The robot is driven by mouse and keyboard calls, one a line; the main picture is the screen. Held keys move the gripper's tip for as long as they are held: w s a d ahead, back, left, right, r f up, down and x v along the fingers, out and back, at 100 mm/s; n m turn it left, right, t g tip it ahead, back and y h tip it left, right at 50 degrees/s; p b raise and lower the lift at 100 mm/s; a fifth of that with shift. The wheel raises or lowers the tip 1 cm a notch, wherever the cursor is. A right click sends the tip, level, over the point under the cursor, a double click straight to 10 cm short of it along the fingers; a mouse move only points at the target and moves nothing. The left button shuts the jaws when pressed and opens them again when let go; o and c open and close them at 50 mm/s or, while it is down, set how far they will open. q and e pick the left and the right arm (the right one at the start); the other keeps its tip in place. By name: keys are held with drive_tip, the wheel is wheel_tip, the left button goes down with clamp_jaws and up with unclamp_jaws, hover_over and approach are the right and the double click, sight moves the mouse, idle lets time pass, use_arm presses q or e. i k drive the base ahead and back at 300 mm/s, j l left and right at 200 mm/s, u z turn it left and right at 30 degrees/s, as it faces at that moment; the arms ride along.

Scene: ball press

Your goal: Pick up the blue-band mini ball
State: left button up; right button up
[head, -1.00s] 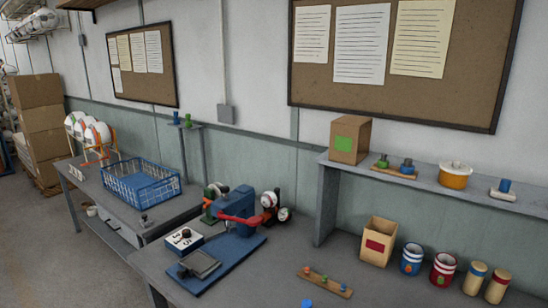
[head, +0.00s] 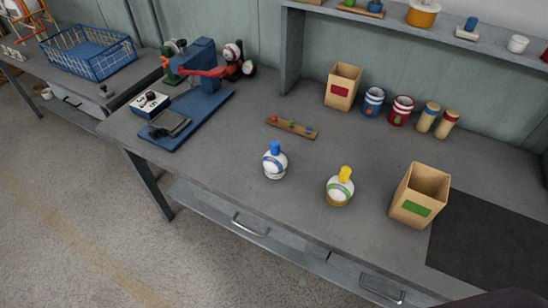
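The blue-band mini ball (head: 275,165) is white with a blue band and sits near the front middle of the grey workbench. A blue peg-like piece (head: 275,147) stands up at its top. To its right, a similar white ball with a green band (head: 339,190) has a yellow piece (head: 345,174) at its top. The two balls stand apart. Neither of my grippers shows in the head view, and nothing touches the blue-band ball.
A blue press (head: 194,85) stands left of the balls. A small pegged wooden strip (head: 291,127) lies behind them. A green-label box (head: 418,196) stands right, and a red-label box (head: 342,87) stands behind. Bare bench surrounds the blue-band ball.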

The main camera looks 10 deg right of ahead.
sight(272, 164)
drive_tip(key=j+z, duration=0.35)
drive_tip(key=j, duration=0.3)
drive_tip(key=j+z, duration=0.3)
drive_tip(key=j, duration=0.4)
